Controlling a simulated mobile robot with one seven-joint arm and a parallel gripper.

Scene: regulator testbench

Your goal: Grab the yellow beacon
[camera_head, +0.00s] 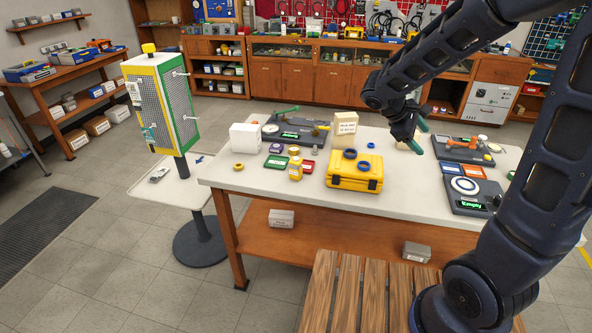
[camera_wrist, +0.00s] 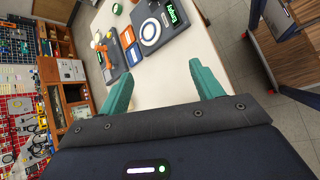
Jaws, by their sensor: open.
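A small yellow knob-like piece, which looks like the beacon (camera_head: 148,48), sits on top of the yellow and green pegboard stand (camera_head: 161,103) at the left in the head view. My gripper (camera_head: 418,136) is far to the right of it, over the right part of the white worktable (camera_head: 225,176). Its green fingers are apart with nothing between them, as the wrist view (camera_wrist: 162,70) also shows. The beacon is not in the wrist view.
On the worktable stand a yellow case (camera_head: 354,174), a cardboard box (camera_head: 346,121), a white box (camera_head: 245,138), a yellow-orange bottle (camera_head: 295,169) and black testers (camera_head: 465,190). A slatted wooden surface (camera_head: 345,290) is in front.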

